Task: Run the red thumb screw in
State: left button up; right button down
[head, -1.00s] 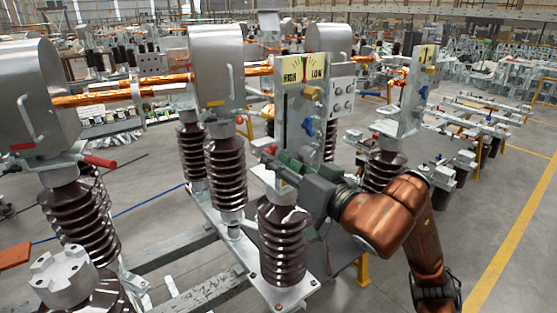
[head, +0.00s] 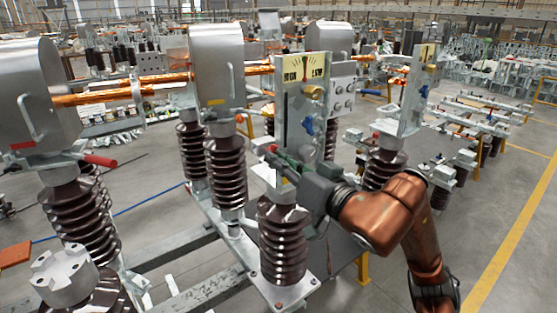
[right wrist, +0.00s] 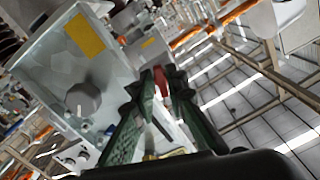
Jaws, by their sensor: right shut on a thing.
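The red thumb screw (head: 272,148) shows as a small red tip at the ends of my right gripper's fingers, on the bracket below the gauge plate. In the right wrist view the red screw (right wrist: 160,82) sits between the two green fingertips. My right gripper (head: 277,158) reaches in from the right and is shut on the screw. Its green fingers (right wrist: 160,92) hide part of the screw, and its thread cannot be seen. My left gripper is in neither view.
The gauge plate (head: 305,75), with a brass knob (head: 312,92) and a blue knob (head: 307,125), stands just above my right gripper. A brown ribbed insulator (head: 282,245) stands below. A red-handled lever (head: 100,160) is at the left.

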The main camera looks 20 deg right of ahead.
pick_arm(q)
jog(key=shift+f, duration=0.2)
pick_arm(e)
jog(key=shift+m, duration=0.3)
pick_arm(q)
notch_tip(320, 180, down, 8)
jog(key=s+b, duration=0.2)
jog(key=b, duration=0.7)
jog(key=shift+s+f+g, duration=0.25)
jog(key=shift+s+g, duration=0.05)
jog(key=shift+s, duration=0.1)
pick_arm(e)
jog(key=shift+r+m, duration=0.2)
jog(key=shift+m, duration=7.35)
jog(key=shift+r+m, duration=0.15)
jog(key=shift+m, duration=7.4)
jog(key=c, duration=2)
grip_release()
jog(key=shift+o, duration=0.2)
jog(key=shift+r, duration=0.1)
